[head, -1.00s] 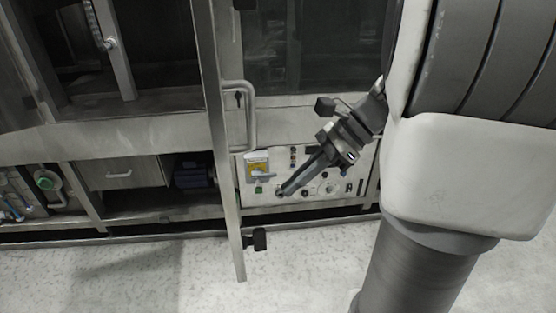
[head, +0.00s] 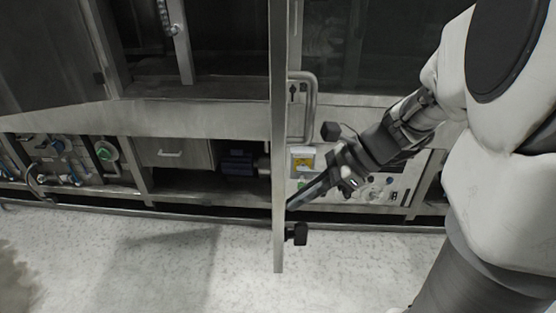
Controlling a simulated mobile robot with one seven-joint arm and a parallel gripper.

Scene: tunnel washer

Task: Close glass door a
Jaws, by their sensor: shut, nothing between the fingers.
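A glass door with a metal frame stands swung open and is seen nearly edge-on, so I point at its frame edge (head: 279,150). A curved bar handle (head: 311,105) is on the door's right side, with a small keyhole beside it. A black latch block (head: 297,234) sits low on the same side. My gripper (head: 292,206) is shut and empty, its tips at the right side of the door edge, below the handle. I cannot tell whether the tips touch the door. No letter marks the door.
The washer's open bay (head: 200,75) is behind and left of the door. A drawer (head: 172,153) and a dark motor (head: 238,162) sit below it. A control panel (head: 375,185) is behind my gripper. The pale floor (head: 160,265) in front is clear.

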